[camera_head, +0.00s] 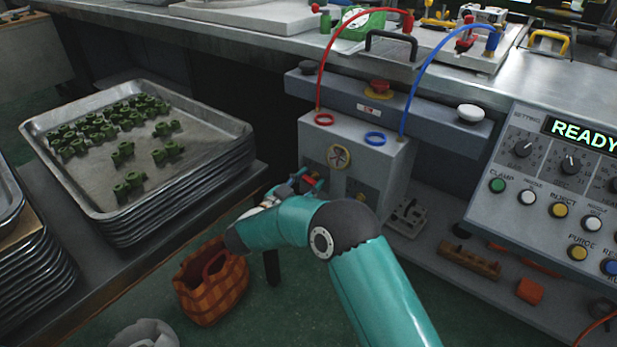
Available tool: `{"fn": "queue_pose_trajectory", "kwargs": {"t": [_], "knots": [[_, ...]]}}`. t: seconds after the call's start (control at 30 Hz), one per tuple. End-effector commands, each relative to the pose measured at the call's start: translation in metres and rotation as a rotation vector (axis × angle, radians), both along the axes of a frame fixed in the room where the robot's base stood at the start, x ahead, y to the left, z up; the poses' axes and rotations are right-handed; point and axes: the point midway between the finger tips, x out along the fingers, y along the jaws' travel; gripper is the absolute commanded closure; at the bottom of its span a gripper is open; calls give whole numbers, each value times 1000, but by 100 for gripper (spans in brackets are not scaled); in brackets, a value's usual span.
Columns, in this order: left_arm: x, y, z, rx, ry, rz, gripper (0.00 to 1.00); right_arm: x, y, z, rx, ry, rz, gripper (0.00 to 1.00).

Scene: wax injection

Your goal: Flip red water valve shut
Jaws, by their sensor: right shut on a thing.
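The red water valve (311,180) shows as a small red and blue piece low at the front left of the grey box (345,160). My right gripper (290,188) is at the valve, shut on it, with its fingers partly hidden by my own teal wrist. The valve's body and the handle's exact angle are mostly covered, so I cannot tell how far it is turned. My left gripper is not in view.
A stack of metal trays (215,160) with green parts stands left of my wrist. An orange checkered basket (212,285) is on the floor below. The control panel (550,170) reading READY is at right. Red (335,45) and blue (425,60) hoses rise from the box.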

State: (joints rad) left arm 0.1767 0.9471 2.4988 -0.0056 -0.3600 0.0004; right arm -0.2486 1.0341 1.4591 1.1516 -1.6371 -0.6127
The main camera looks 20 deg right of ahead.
Motion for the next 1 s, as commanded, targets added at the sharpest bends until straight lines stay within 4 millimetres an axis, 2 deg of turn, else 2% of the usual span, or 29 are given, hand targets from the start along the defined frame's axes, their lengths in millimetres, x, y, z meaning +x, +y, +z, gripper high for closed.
{"fn": "queue_pose_trajectory", "kwargs": {"t": [0.03, 0.2, 0.6, 0.63, 0.7, 0.77, 1.0], "knots": [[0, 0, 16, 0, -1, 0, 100, 0, 0, 6, -17, 33, -1, 92], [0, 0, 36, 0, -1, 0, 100, 0, 0, 5, -76, 135, 0, 92], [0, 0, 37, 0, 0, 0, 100, 0, 0, 0, -100, 174, 2, 92], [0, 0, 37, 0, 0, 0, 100, 0, 0, 0, -100, 174, 2, 54], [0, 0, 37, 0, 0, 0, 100, 0, 0, 0, -99, 174, 2, 42], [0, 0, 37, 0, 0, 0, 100, 0, 0, 0, -99, 174, 2, 32], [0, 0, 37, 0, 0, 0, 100, 0, 0, 0, -99, 173, 1, 31]]}}
